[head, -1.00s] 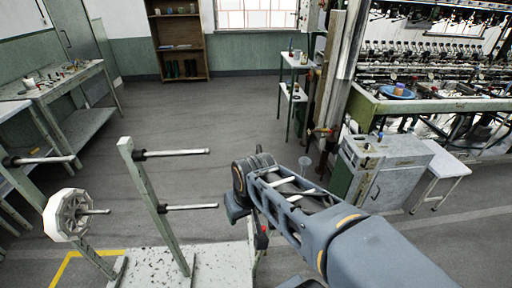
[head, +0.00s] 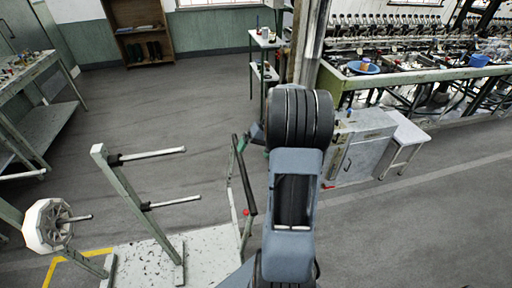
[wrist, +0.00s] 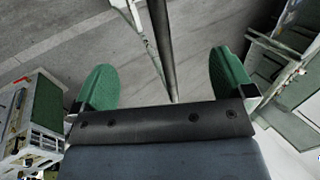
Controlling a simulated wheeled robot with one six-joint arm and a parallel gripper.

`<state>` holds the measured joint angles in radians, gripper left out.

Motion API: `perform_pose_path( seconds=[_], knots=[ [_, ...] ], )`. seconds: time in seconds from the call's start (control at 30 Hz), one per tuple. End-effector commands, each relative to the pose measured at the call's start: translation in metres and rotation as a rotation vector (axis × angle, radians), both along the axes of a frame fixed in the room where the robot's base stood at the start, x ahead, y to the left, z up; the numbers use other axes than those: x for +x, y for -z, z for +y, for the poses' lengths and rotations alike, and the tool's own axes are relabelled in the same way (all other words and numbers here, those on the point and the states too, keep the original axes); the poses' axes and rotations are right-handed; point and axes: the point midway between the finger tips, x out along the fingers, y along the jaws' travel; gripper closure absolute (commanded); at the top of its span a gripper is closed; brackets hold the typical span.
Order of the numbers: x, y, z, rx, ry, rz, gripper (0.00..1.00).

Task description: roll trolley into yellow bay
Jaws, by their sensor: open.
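The trolley has a pale, speckled deck (head: 205,248), a green-grey post (head: 135,205) with two pegs, and a dark push handle (head: 244,178) at its right end. Yellow floor lines (head: 62,262) show at the lower left, to the left of the deck; the rest of the bay is out of view. My gripper (wrist: 165,75) is open, with green fingers wide apart. In the wrist view the dark handle bar (wrist: 161,40) runs between the fingers, with a gap on both sides. In the head view my arm hides most of the gripper; green bits show by the handle's top.
A white octagonal reel (head: 47,225) stands left of the trolley's post. A workbench (head: 40,125) is at the left and a shelf (head: 142,35) at the back. A grey cabinet (head: 362,150) and white side table (head: 408,130) stand right of my arm. The middle floor is clear.

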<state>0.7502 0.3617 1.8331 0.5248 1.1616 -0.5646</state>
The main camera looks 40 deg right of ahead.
Motion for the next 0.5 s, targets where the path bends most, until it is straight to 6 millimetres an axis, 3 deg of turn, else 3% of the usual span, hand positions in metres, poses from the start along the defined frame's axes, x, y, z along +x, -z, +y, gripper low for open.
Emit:
perform_pose_path(
  seconds=[0.1, 0.5],
  knots=[
    [0.003, 0.022, 0.009, 0.001, -0.002, 0.002, 0.00],
    [0.016, 0.071, 0.034, -0.001, -0.003, 0.002, 0.00]
  ],
)
